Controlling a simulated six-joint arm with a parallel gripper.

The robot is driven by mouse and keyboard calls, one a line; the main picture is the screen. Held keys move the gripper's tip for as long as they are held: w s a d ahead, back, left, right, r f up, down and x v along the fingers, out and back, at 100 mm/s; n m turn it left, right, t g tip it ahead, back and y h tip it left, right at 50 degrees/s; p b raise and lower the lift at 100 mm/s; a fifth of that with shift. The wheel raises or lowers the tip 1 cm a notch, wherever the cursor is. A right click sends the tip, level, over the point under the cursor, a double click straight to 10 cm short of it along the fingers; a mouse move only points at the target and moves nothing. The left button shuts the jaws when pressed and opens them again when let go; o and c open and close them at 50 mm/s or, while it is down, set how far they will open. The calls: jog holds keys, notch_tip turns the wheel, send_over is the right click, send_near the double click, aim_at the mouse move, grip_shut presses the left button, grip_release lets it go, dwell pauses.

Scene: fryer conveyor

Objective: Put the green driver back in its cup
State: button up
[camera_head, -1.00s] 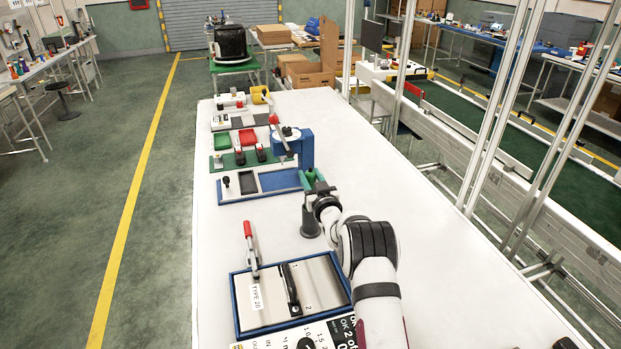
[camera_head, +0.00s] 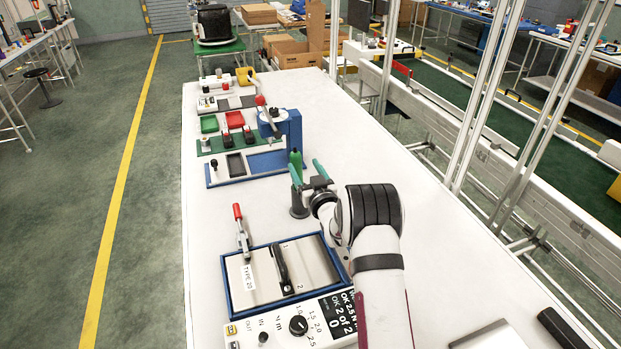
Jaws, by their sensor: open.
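The green driver (camera_head: 295,158) stands upright, its rounded green top showing just above and behind my gripper's left finger. The dark cup (camera_head: 299,204) stands on the white table directly below it. The driver's lower part is hidden behind the finger, so I cannot see clearly how it sits in the cup. My gripper (camera_head: 308,172) is open, its teal fingers spread above the cup. The left finger overlaps the driver in the picture; I cannot tell whether they touch. Nothing shows held between the fingers.
A blue press stand (camera_head: 291,132) is just behind the cup. A blue-framed fixture (camera_head: 227,292) with a red-handled clamp (camera_head: 241,228) lies in front, beside a torque control box (camera_head: 285,327). The table right of my arm is mostly clear.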

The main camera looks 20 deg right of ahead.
jog(key=s+a+r+m+g, duration=0.1)
jog(key=s+a+g, duration=0.4)
jog(key=s, duration=1.2)
jog(key=s+a+r+m+g+y, duration=0.1)
jog(key=s+a+g, duration=0.4)
jog(key=s, duration=1.2)
jog(key=s+a+r+m+g, duration=0.2)
jog(key=s+a+g, duration=0.3)
jog(key=s, duration=1.3)
jog(key=m+g, duration=0.1)
jog(key=g, duration=0.2)
jog(key=shift+a+m+y, duration=0.25)
jog(key=shift+m+y, duration=0.05)
jog(key=shift+y, duration=0.1)
jog(key=shift+w, duration=0.1)
